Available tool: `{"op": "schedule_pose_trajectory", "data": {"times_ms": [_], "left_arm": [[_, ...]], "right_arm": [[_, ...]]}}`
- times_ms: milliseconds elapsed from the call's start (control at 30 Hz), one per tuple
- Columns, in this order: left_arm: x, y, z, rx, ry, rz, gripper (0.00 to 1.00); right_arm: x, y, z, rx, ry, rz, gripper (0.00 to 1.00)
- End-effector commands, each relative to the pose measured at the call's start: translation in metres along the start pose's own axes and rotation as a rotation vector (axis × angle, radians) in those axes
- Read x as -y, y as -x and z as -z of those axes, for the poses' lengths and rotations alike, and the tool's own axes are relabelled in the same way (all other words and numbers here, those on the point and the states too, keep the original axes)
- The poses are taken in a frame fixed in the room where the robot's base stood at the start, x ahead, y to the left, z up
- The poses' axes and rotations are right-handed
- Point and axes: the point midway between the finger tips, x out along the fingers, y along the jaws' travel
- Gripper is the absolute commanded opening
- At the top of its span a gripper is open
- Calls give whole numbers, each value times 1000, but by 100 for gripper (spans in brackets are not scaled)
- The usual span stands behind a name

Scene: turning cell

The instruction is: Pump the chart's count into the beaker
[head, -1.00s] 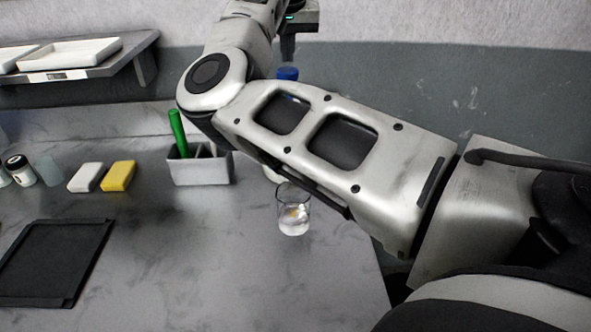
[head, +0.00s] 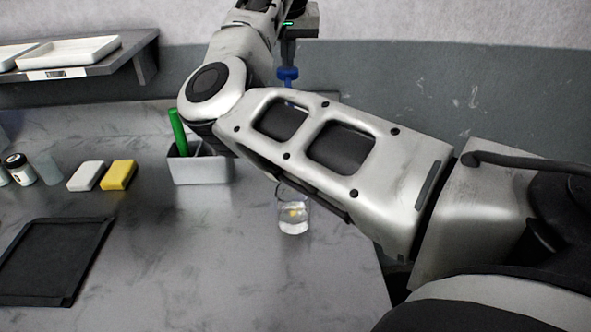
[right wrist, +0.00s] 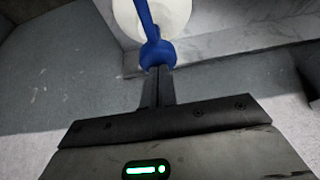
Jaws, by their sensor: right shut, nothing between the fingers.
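The clear glass beaker (head: 293,214) stands on the bench below my right forearm, with clear liquid and a small yellow patch showing in it. The pump bottle has a blue pump top (head: 287,76); my arm hides most of its body in the head view. In the right wrist view the blue pump head (right wrist: 157,53) sits above a whitish bottle (right wrist: 172,14). My right gripper (right wrist: 158,72) is shut and empty, its fingertips at the blue pump head, touching or very close. My left gripper is out of view. I see no readable chart.
A grey bin (head: 203,168) with a green marker (head: 178,131) stands left of the beaker. A yellow block (head: 118,175), a white block (head: 86,176) and small jars lie further left. A black tray (head: 52,262) is at front left. A shelf (head: 110,62) holds white trays.

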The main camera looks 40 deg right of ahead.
Motion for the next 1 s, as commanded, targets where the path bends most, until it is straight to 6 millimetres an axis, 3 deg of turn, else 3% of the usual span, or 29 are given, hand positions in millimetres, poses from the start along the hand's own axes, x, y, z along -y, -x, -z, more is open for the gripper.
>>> {"op": "schedule_pose_trajectory", "data": {"times_ms": [800, 1000], "left_arm": [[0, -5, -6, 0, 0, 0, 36], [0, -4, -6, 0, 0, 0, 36]], "right_arm": [[0, -30, -13, 6, 1, 0, 0], [0, -29, -13, 7, 1, 0, 0]]}}
